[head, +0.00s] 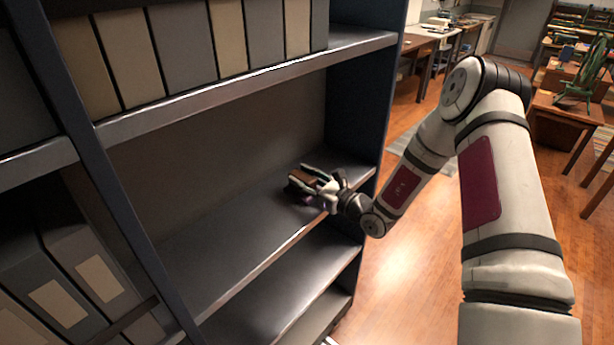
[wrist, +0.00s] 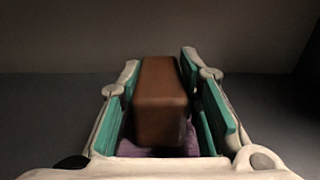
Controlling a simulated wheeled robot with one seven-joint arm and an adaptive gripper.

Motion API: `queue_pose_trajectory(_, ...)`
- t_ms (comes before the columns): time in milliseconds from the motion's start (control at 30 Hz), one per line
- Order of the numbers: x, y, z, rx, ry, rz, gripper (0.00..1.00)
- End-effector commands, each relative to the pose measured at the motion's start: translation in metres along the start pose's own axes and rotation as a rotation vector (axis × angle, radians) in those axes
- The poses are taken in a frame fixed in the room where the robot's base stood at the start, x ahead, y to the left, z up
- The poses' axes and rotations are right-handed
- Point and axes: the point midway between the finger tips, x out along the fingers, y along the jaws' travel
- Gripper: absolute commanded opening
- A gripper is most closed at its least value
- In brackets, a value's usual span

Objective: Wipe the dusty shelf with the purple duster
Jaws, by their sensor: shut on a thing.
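My gripper (head: 318,186) is inside the open shelf bay, low over the shelf board near its right end. It is shut on the duster. In the wrist view the duster's brown block (wrist: 160,98) stands between the green finger pads of my gripper (wrist: 165,105). A purple part of the duster (wrist: 160,152) shows below the block. In the head view the duster (head: 299,180) is small and partly hidden by the fingers. The dark grey shelf (head: 215,240) is otherwise bare. I cannot make out dust on it, nor whether the duster touches the board.
A shelf of upright binders (head: 200,45) is above. Grey box files (head: 75,270) stand at lower left beyond a dark upright. The right side panel (head: 360,110) is close to my gripper. The shelf has free room to the left. Wooden floor (head: 410,260) lies to the right.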

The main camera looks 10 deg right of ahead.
Motion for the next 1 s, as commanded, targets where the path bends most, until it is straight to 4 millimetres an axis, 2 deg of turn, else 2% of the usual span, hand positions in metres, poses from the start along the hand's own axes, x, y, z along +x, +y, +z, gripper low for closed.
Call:
queue_pose_trajectory(33, -0.002, 0.009, -0.003, 0.008, 0.012, 0.007, 0.0)
queue_pose_trajectory(233, -0.002, 0.025, -0.001, 0.007, 0.01, 0.005, 0.0)
queue_pose_trajectory(533, -0.001, 0.034, 0.0, 0.005, 0.007, 0.004, 0.0)
queue_pose_trajectory(833, -0.002, 0.057, 0.003, 0.004, 0.004, 0.003, 0.0)
queue_pose_trajectory(1000, -0.001, 0.063, 0.003, 0.001, 0.002, 0.001, 0.0)
